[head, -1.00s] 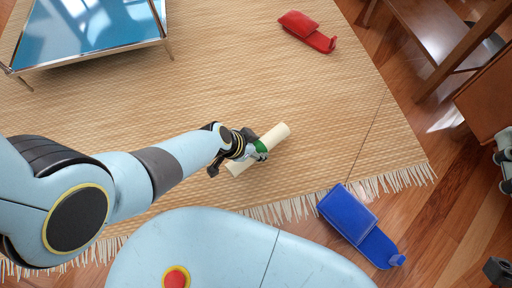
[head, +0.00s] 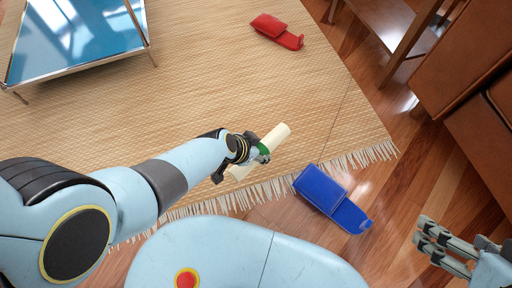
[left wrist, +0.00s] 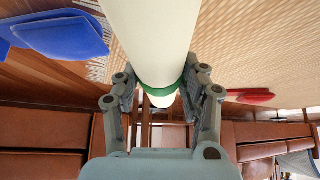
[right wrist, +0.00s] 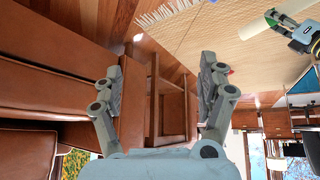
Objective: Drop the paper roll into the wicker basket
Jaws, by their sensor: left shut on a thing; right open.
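The paper roll (head: 275,138) is cream-coloured with a green band round its middle. My left gripper (head: 260,148) is shut on it near the band, above the woven rug. In the left wrist view the roll (left wrist: 150,40) runs between the two fingers (left wrist: 162,95). The roll's end also shows at the upper right of the right wrist view (right wrist: 285,12). My right gripper (head: 440,245) is open and empty at the lower right of the head view, over the wood floor; its fingers show apart in the right wrist view (right wrist: 160,85). I see no wicker basket in these frames.
A fringed straw rug (head: 200,90) covers much of the floor. A blue item (head: 332,198) lies by its fringe and a red item (head: 277,30) on its far part. A blue-topped table (head: 75,40) stands upper left. Brown leather furniture (head: 465,60) stands at the right.

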